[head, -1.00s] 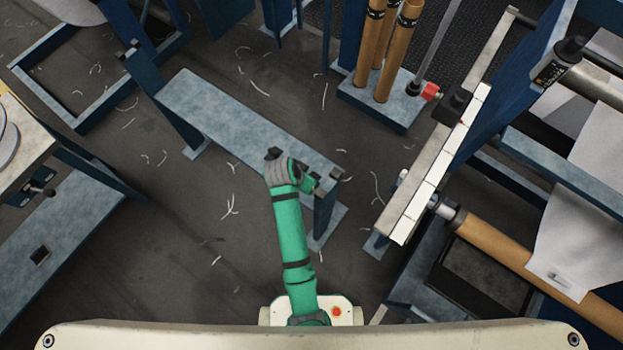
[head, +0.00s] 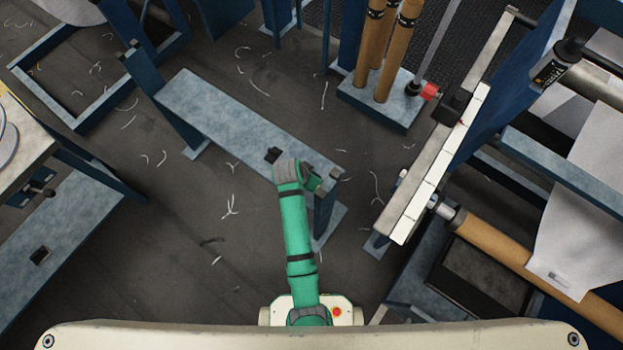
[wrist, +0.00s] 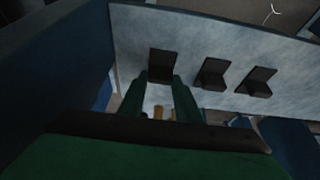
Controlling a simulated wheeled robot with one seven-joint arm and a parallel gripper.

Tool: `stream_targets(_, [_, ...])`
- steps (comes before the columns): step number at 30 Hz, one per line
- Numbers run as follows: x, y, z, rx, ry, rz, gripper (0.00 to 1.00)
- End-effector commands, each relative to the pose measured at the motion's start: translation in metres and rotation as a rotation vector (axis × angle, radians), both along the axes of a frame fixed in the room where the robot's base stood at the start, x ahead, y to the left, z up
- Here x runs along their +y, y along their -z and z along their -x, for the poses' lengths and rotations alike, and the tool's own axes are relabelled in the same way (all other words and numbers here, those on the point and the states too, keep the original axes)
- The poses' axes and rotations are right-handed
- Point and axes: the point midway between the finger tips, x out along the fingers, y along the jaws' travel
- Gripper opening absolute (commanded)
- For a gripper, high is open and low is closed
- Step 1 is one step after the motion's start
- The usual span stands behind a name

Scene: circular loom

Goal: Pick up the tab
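Several dark tabs stand on the pale blue-grey bench (head: 235,120). In the wrist view, three dark L-shaped tabs show in a row: one at the left (wrist: 162,65), one in the middle (wrist: 210,74) and one at the right (wrist: 256,82). My gripper (wrist: 161,82) has its two green fingers apart, lined up with the left tab. The fingertips are close to its side edges; whether they touch it I cannot tell. In the head view, a dark tab (head: 272,155) sits left of my wrist, and another (head: 335,174) lies near the bench's right end.
A machine frame with a white-segmented bar (head: 437,180) stands to the right. Brown tubes (head: 385,55) stand upright on a base behind. White thread scraps lie on the dark floor. A blue-framed table (head: 45,215) is at the left.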

Motion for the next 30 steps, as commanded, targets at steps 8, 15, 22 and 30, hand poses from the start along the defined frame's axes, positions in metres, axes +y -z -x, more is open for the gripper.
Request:
stream_targets(8, [0.0, -0.001, 0.0, 0.0, 0.0, 0.0, 0.09])
stream_targets(15, [0.0, -0.016, -0.001, -0.003, 0.0, -0.001, 0.09])
stream_targets(22, [0.001, -0.057, -0.001, -0.005, -0.001, -0.002, 0.09])
stream_targets(30, [0.001, -0.121, -0.001, -0.005, 0.0, 0.0, 0.09])
